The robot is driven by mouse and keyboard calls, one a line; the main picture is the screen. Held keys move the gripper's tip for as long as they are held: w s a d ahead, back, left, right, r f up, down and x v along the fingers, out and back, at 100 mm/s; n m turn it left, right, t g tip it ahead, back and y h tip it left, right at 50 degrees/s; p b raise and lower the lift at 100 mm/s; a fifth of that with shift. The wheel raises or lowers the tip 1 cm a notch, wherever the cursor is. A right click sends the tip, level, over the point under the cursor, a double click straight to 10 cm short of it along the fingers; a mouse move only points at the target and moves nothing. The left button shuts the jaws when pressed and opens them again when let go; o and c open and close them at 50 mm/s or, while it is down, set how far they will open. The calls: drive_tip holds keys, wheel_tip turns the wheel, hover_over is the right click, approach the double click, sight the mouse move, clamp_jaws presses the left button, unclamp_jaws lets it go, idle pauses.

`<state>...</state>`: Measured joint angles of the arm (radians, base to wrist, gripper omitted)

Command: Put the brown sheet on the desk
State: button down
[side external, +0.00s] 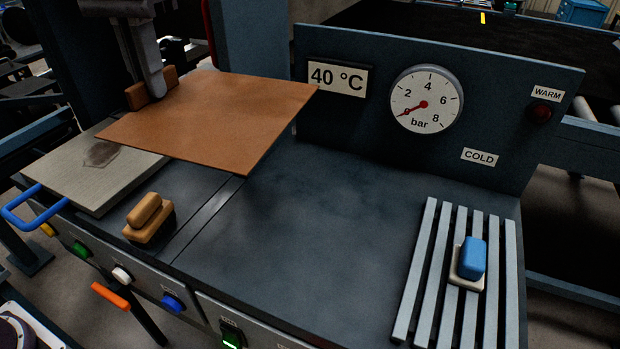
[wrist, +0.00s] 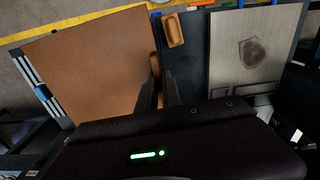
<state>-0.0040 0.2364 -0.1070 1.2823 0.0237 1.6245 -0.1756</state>
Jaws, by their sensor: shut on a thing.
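The brown sheet (side external: 210,120) is a flat, square-cornered panel. My gripper (side external: 152,92) is shut on its left edge, where brown blocks show beside the fingers. The sheet looks roughly level and raised above the dark desk (side external: 310,225), reaching over its back left part; its exact height is hard to tell. In the wrist view the sheet (wrist: 90,70) fills the left side, and my gripper's fingers (wrist: 158,85) are at its right edge. The sheet hides part of the desk and part of a pale plate (side external: 70,175).
The pale plate bears a dark shield-shaped mark and has a blue handle (side external: 35,208). A tan handled block (side external: 149,218) stands on the desk's left. A slatted rack (side external: 415,290) with a blue-handled block (side external: 471,260) is at right. A gauge panel (side external: 340,125) rises behind. The desk's middle is clear.

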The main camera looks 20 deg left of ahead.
sight(228, 92)
drive_tip(key=w+d, duration=0.1)
drive_tip(key=d, duration=0.1)
drive_tip(key=w+d, duration=0.1)
drive_tip(key=d, duration=0.2)
drive_tip(key=w+d, duration=0.1)
drive_tip(key=d, duration=0.1)
drive_tip(key=shift+w+d+f, duration=0.3)
drive_tip(key=shift+w+f, duration=0.05)
drive_tip(key=shift+w, duration=0.05)
drive_tip(key=shift+w+d+f, duration=0.45)
drive_tip(key=shift+w+f, duration=0.3)
drive_tip(key=shift+f, duration=0.1)
drive_tip(key=shift+m, duration=0.4)
drive_tip(key=w+f, duration=0.1)
drive_tip(key=f, duration=0.5)
drive_tip(key=w+f, duration=0.1)
drive_tip(key=f, duration=0.6)
drive_tip(key=w+a+f, duration=0.1)
drive_tip(key=f, duration=0.6)
drive_tip(key=shift+w+f, duration=0.1)
drive_tip(key=shift+f, duration=0.15)
drive_tip(key=c, duration=2)
unclamp_jaws()
drive_tip(key=shift+f, duration=0.2)
drive_tip(key=o, duration=0.5)
drive_tip(key=shift+r, duration=0.1)
